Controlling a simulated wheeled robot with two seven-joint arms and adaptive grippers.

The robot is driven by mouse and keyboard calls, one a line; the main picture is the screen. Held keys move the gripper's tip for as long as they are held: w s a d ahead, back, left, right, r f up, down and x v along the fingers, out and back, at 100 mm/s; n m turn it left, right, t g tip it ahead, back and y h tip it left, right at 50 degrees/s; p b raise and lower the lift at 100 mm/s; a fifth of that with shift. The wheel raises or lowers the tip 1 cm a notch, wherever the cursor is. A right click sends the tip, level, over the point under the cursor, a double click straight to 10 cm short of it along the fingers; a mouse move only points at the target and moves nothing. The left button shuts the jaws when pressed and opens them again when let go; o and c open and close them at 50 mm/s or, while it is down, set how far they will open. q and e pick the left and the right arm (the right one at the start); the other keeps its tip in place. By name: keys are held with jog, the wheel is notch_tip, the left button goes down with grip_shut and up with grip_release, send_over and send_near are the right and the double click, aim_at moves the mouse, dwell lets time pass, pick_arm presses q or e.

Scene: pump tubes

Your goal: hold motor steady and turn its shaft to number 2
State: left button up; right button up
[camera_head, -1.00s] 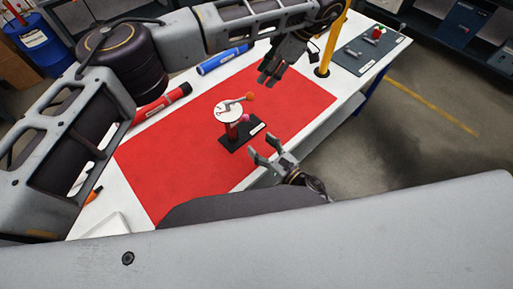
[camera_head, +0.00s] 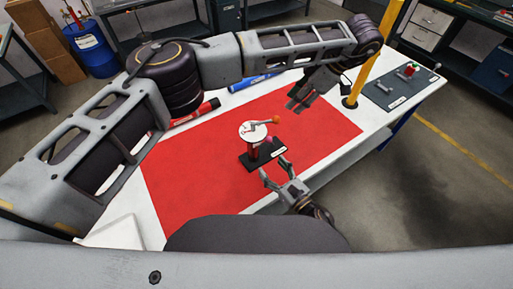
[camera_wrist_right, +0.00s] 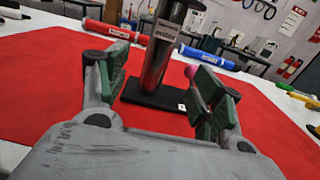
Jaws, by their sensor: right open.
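The motor (camera_head: 253,147) stands upright on a black base (camera_head: 268,157) on the red mat. A white dial (camera_head: 252,131) tops it, with a crank arm ending in an orange knob (camera_head: 275,120). The dial's numbers are too small to read. My right gripper (camera_head: 273,167) is open at the near side of the base. In the right wrist view the motor's dark cylinder (camera_wrist_right: 158,65) stands beyond and between the open fingers, apart from them. A pink knob (camera_wrist_right: 190,71) shows by the right finger. My left gripper (camera_head: 298,101) hangs beyond and right of the motor, empty; its opening is unclear.
A red tube (camera_head: 196,113) and a blue tube (camera_head: 250,82) lie along the mat's far edge. A yellow post (camera_head: 372,59) rises at the table's right, near a dark panel (camera_head: 400,90). The red mat (camera_head: 190,185) is clear left of the motor.

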aim_at(257, 149)
jog(key=shift+x, duration=6.2)
